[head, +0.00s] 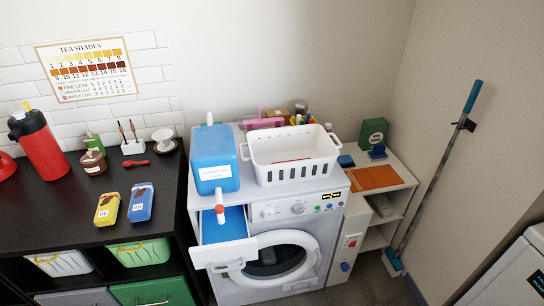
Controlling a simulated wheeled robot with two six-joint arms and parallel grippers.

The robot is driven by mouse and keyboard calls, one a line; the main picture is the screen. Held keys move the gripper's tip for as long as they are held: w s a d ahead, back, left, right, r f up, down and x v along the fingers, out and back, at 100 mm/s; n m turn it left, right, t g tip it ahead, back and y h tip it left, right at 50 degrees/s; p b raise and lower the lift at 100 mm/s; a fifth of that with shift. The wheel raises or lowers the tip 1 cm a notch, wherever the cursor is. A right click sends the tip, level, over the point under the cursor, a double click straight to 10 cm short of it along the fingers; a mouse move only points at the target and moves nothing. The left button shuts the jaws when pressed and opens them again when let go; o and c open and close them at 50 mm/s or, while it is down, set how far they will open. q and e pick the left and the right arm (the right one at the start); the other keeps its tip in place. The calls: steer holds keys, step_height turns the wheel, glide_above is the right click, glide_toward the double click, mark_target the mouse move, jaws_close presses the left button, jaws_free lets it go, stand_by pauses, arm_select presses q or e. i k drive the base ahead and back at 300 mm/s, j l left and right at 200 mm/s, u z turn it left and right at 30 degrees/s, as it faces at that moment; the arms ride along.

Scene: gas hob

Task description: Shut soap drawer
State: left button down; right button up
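The soap drawer (228,253) is pulled out at the upper left of the white washing machine (325,225). Its white front and blue inside (224,224) show, and the front stands clear of the machine's face. A blue detergent container (213,160) sits on the machine top above the drawer. Its white and red spout (220,208) hangs over the drawer and hides a little of the inside. The round door (275,258) at the machine's front looks shut. Neither of my grippers shows in the head view.
A white basket (292,172) stands on the machine top. A black shelf unit (55,215) with bins is close on the left. A white shelf (385,215) and a leaning mop (440,165) are on the right. Another white appliance (515,270) fills the lower right corner.

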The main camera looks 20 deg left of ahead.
mark_target(230, 243)
steer(key=u, duration=1)
